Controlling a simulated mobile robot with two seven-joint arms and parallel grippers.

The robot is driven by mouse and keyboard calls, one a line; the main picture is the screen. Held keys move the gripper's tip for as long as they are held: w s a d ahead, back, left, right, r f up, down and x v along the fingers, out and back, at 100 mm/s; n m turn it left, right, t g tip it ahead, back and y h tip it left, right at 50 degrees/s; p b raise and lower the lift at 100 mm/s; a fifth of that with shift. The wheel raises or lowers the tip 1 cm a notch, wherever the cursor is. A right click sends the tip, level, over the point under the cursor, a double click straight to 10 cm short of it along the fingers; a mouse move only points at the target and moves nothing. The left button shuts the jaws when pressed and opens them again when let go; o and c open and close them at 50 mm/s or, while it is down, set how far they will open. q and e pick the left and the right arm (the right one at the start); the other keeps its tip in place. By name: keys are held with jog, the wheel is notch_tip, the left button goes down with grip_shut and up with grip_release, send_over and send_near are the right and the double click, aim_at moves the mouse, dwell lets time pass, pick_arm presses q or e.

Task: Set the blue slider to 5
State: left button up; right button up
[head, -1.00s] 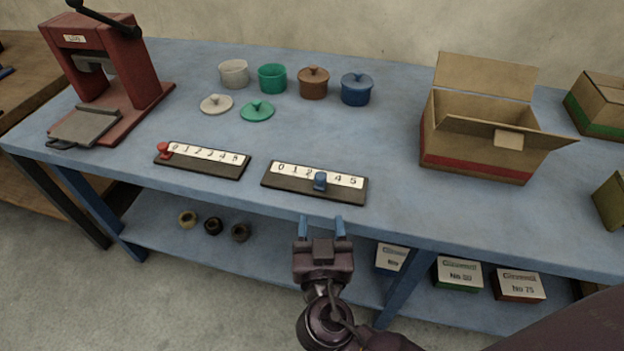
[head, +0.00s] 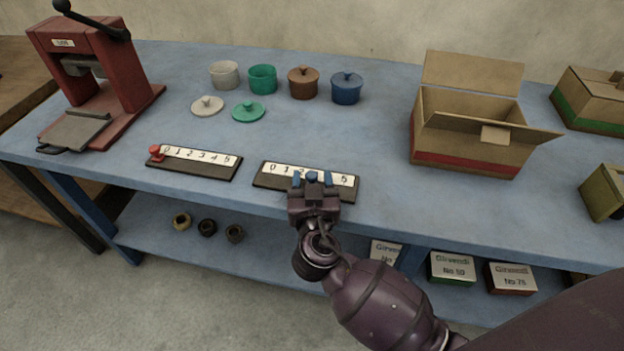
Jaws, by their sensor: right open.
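The blue slider knob (head: 312,176) sits on a dark board with a white number scale (head: 282,171) near the table's front edge. The 0, 1, 2 and 5 show; the knob and my fingers hide the marks between 2 and 5. My right gripper (head: 312,180) is open, with one blue-tipped finger on each side of the knob. I cannot tell whether the fingers touch it. My left gripper is not in view.
A second board (head: 195,162) with a red knob (head: 156,153) at its 0 end lies to the left. Small pots and lids stand behind. A red press (head: 95,75) stands far left and an open cardboard box (head: 465,140) to the right. The tabletop between is clear.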

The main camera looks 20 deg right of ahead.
aim_at(345, 196)
jog(key=shift+c, duration=0.3)
grip_shut()
jog(key=s+d, duration=0.2)
jog(key=d, duration=0.1)
jog(key=s+d, duration=0.1)
jog(key=d, duration=0.1)
jog(key=shift+s+f+b, duration=0.1)
jog(key=shift+s+b, duration=0.15)
jog(key=shift+b, duration=0.1)
jog(key=shift+s+d, duration=0.15)
jog(key=shift+d, duration=0.1)
jog(key=shift+c, duration=1.4)
grip_release()
jog(key=o, duration=0.3)
jog(key=shift+s+d, duration=0.1)
jog(key=shift+d, duration=0.05)
jog(key=shift+o, duration=0.2)
